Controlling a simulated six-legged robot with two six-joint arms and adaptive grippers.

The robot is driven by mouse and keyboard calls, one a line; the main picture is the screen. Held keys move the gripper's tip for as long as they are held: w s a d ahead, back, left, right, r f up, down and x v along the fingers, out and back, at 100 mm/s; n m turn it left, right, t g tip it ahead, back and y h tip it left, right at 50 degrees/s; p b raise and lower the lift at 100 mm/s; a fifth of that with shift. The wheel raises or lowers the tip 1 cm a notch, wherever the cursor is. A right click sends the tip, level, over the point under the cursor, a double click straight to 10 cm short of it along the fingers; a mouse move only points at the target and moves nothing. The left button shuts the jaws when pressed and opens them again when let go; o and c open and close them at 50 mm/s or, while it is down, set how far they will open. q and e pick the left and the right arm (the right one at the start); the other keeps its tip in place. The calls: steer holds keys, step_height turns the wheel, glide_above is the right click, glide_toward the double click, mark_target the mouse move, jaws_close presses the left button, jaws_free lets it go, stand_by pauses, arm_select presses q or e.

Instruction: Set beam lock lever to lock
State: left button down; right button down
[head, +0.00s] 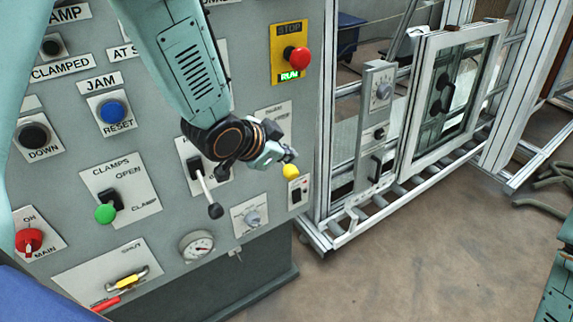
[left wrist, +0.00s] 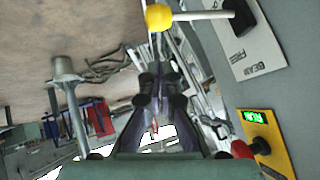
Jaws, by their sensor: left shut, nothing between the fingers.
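The beam lock lever has a yellow ball knob (head: 291,172) and belongs to a pale plate (head: 276,118) on the grey panel. In the head view my left gripper hides most of its rod. The left wrist view shows the yellow ball (left wrist: 158,17), a pale rod and a black base (left wrist: 240,20) on a plate marked "BEAM". My left gripper (head: 288,154) is shut and empty, just above the ball in the head view. In the left wrist view its fingertips (left wrist: 160,75) are apart from the ball. My right gripper is not in view.
A black-knobbed lever (head: 215,211) lies below my left wrist. A yellow stop box with a red button (head: 299,58) is above, with its green "RUN" sign lit. A metal frame (head: 410,180) on rollers stands right of the panel. Open floor lies below it.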

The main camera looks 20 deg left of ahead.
mark_target(288, 178)
arm_select(q)
steer(key=shift+w+a+f, duration=0.1)
steer(key=shift+w+f, duration=0.2)
steer(key=shift+f, duration=0.5)
steer(key=shift+w+a+f, duration=0.1)
steer(key=shift+w+f, duration=0.15)
steer(key=shift+f, duration=0.55)
steer(key=shift+w+a+f, duration=0.1)
steer(key=shift+w+f, duration=0.2)
steer(key=shift+f, duration=0.5)
steer(key=shift+d, duration=0.15)
step_height(288, 178, down, 3)
steer(key=m+t+y+b, duration=0.1)
steer(key=b, duration=0.5)
steer(key=shift+f, duration=0.2)
steer(key=shift+f+y, duration=0.3)
steer(key=shift+f, duration=0.05)
steer(key=shift+r, duration=0.1)
